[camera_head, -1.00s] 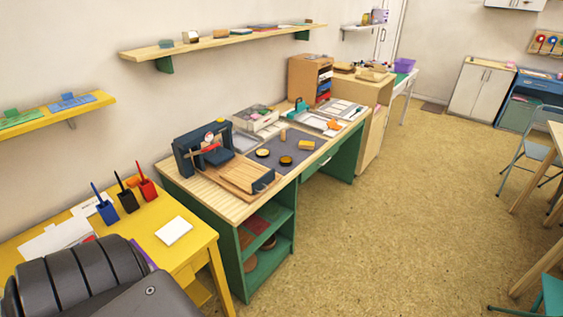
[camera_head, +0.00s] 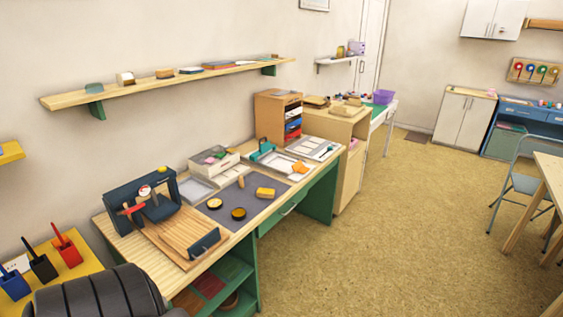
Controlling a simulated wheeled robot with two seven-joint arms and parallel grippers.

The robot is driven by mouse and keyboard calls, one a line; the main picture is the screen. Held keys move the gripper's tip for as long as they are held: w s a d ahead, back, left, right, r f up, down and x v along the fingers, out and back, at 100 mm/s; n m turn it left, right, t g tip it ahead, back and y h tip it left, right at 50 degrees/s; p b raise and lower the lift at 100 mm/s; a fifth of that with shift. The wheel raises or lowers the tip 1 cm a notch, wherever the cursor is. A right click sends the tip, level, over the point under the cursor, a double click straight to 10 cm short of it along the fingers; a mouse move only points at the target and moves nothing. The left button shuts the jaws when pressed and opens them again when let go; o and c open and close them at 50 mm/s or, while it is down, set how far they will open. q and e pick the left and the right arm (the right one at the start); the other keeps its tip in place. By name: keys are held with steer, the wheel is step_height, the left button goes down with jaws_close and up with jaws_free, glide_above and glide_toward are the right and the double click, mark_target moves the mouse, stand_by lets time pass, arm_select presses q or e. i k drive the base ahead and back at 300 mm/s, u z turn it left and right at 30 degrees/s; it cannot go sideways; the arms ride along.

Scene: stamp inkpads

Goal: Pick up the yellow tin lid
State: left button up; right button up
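On the dark grey mat (camera_head: 225,197) of the green and wood desk lie two small round tins with yellow tops, one (camera_head: 214,203) at the left and one (camera_head: 239,213) nearer the front edge. A yellow block-like piece (camera_head: 265,193) lies to their right on the mat. Which of these is the yellow tin lid is too small to tell. Neither gripper is in view.
A wooden board with a dark press (camera_head: 145,200) stands at the desk's left end. A small upright wooden piece (camera_head: 241,181) stands on the mat. Trays (camera_head: 213,165) lie behind it. The yellow table (camera_head: 82,272) is at lower left. The floor (camera_head: 370,230) right of the desk is clear.

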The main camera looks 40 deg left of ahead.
mark_target(216, 203)
steer(key=u, duration=0.05)
steer(key=i, duration=2.15)
steer(key=u, duration=0.9)
steer(key=i, duration=1)
steer(key=u, duration=1.7)
steer(key=i, duration=0.75)
steer(key=u, duration=0.6)
